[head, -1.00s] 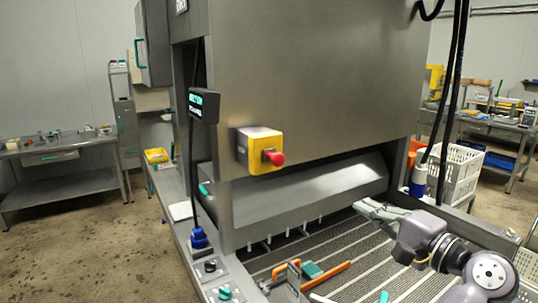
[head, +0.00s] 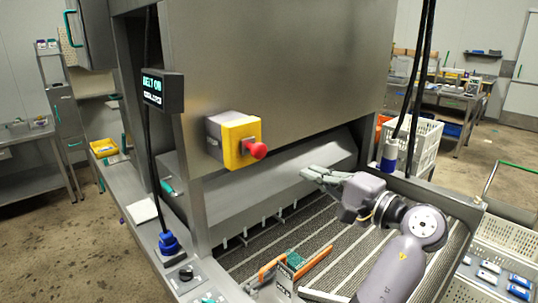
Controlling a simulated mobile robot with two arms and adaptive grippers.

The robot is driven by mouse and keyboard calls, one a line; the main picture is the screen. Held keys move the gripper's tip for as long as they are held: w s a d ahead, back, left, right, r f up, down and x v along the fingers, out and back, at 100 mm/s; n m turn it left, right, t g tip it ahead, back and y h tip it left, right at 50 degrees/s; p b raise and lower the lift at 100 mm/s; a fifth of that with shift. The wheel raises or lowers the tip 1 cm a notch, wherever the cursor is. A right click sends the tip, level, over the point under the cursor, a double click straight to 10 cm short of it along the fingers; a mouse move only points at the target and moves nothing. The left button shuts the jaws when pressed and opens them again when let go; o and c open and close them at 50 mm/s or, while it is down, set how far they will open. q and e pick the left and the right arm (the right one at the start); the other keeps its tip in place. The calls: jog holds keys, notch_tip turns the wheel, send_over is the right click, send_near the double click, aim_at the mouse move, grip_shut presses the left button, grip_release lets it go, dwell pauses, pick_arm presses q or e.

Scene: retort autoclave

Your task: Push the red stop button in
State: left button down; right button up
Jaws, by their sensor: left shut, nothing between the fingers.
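The red stop button (head: 258,150) sticks out from the front of a yellow box (head: 240,128) with grey sides. The box is mounted on the steel front panel of the machine. My left gripper (head: 306,173) is to the right of the button and slightly lower in the head view. Its fingers are shut and empty, pointing left toward the button. A gap shows between the fingertips and the button in the picture. Nothing covers the button. My right gripper is not in view.
A small black display (head: 163,90) hangs left of the yellow box. Below lies a ribbed conveyor belt (head: 328,240) with orange-handled items on it. A white crate (head: 428,145) stands behind my arm. The space in front of the button looks clear.

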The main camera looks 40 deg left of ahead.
aim_at(261, 151)
pick_arm(q)
jog(key=a, duration=0.9)
jog(key=w+a+b, duration=0.1)
jog(key=a, duration=0.3)
jog(key=shift+a, duration=0.4)
jog(key=shift+w+a, duration=0.1)
jog(key=shift+a, duration=0.1)
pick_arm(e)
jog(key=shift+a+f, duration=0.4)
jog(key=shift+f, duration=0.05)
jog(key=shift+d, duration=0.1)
pick_arm(q)
jog(key=shift+a, duration=0.8)
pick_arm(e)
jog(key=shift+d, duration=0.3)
